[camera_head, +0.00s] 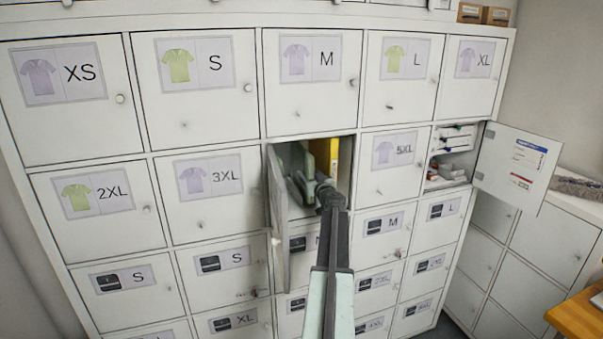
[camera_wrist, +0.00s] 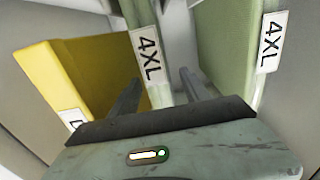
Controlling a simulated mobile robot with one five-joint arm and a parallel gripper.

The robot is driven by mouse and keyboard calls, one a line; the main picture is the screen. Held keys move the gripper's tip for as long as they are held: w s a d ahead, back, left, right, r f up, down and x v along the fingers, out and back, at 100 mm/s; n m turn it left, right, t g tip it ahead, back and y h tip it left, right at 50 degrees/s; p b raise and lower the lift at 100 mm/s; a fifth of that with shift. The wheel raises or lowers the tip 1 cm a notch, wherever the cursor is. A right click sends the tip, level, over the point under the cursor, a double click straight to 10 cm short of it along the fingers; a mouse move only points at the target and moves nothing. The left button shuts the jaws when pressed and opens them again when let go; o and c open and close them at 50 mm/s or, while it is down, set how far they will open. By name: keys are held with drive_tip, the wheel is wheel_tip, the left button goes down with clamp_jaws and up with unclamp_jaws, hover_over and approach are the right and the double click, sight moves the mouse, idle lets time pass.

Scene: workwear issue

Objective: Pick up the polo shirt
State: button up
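A flat green packet with a 4XL label (camera_wrist: 147,55) stands on edge in the open compartment; I take it for a folded polo shirt, though its shape is partly hidden. A second green 4XL packet (camera_wrist: 233,50) stands to its right in the wrist view. My gripper (camera_wrist: 162,85) is open, one finger on each side of the middle packet's edge, with a gap visible at the right finger. Whether the fingertips touch the packet is unclear. In the head view my gripper (camera_head: 308,185) reaches into the compartment, and my arm hides part of it.
A yellow packet (camera_wrist: 62,85) stands left in the wrist view. The compartment's door (camera_head: 279,215) hangs open on the left. Another open door (camera_head: 517,165) at right exposes white boxes (camera_head: 455,140). Closed lockers surround them. A wooden surface (camera_head: 578,316) is at lower right.

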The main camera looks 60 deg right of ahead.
clamp_jaws()
